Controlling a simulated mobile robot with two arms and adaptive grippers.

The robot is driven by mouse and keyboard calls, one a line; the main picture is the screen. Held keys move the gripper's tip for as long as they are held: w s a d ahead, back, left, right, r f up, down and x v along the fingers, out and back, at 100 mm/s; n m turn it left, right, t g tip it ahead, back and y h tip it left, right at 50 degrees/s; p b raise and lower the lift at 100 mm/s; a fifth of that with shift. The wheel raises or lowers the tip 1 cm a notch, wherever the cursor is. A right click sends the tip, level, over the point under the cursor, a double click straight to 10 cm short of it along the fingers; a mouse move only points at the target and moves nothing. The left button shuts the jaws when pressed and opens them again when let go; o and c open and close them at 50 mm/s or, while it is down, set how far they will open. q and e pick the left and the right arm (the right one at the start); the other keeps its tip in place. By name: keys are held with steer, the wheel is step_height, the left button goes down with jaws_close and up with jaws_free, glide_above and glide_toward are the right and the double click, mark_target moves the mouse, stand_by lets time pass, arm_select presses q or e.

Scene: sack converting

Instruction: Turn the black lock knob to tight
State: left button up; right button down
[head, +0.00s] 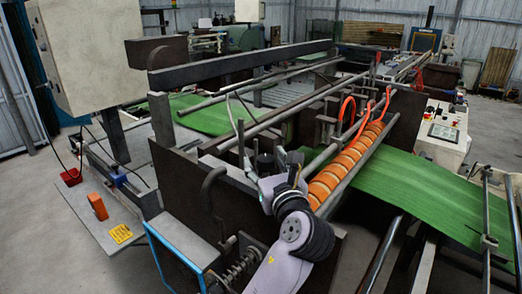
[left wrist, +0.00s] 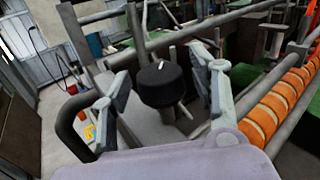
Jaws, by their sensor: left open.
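The black lock knob (left wrist: 163,86) is a short, dark cylinder with a small white mark on its top. In the left wrist view it stands between the two spread fingers of my left gripper (left wrist: 163,92), with visible space on both sides. In the head view the knob (head: 265,162) shows small and dark on the machine frame, just beyond my left gripper (head: 262,160). The gripper is open and holds nothing. What lies under the knob is partly hidden. My right gripper is not in view.
A roller with orange bands (head: 345,165) lies right of the knob, with green sheet (head: 430,195) running past it. A dark curved bar (head: 208,190) and a coil spring (head: 243,268) stand close to my left arm. Metal rails (head: 240,65) cross behind.

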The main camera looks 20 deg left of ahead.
arm_select(q)
steer(key=shift+w+a, duration=0.1)
steer(key=shift+w, duration=0.1)
steer(key=shift+s+r, duration=0.2)
steer(key=shift+s, duration=0.05)
steer(key=shift+c, duration=0.5)
steer(key=shift+w, duration=0.1)
steer(key=c, duration=1.1)
